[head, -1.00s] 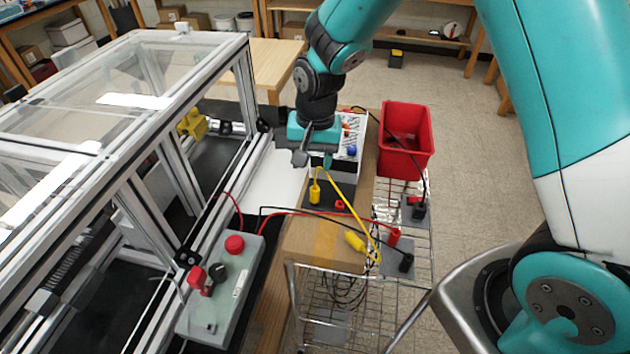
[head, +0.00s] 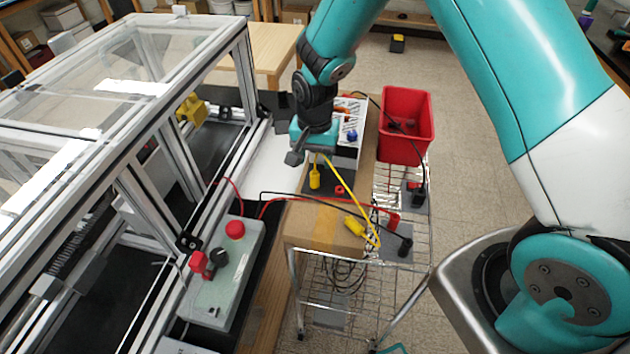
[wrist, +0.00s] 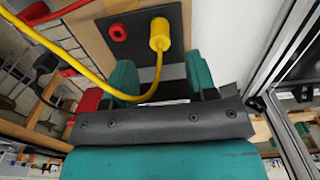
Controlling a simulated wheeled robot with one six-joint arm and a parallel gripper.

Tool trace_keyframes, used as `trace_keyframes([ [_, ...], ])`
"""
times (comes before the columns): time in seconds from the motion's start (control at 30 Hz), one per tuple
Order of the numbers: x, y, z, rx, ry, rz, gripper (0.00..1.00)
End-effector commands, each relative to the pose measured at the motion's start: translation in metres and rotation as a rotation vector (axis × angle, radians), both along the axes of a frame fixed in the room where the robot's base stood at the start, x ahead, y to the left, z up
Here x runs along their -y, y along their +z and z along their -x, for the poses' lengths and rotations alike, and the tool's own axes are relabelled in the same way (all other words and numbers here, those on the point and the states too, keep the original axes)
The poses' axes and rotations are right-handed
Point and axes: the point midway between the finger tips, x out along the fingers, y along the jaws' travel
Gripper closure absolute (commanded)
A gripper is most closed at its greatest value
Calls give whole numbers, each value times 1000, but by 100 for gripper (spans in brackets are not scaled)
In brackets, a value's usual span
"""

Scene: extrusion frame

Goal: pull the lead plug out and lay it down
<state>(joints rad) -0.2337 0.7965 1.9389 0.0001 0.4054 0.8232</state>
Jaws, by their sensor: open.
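A yellow plug (head: 314,178) stands upright on a dark plate (head: 323,191) on the cardboard box top, with a yellow lead running from it. In the wrist view the yellow plug (wrist: 159,36) is just beyond my fingertips, and its yellow lead (wrist: 85,68) curves across in front of the gripper. In the head view my gripper (head: 312,153) is just behind and above the plug. A second yellow plug (head: 355,227) lies on the box near its front edge.
A red socket (head: 340,189) is beside the plug. Red and black leads cross the box top. A red bin (head: 406,125) stands to the right on the wire cart. A grey control box (head: 222,275) and the extrusion frame (head: 170,165) are on the left.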

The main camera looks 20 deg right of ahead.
Motion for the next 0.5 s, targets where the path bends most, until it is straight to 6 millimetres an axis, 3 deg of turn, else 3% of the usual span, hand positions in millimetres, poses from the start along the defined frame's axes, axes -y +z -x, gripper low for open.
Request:
trace_keyframes([
  [0.3, 0, -52, 0, -1, 0, 0, 48],
  [0.5, 0, -69, 0, 0, 0, 0, 48],
])
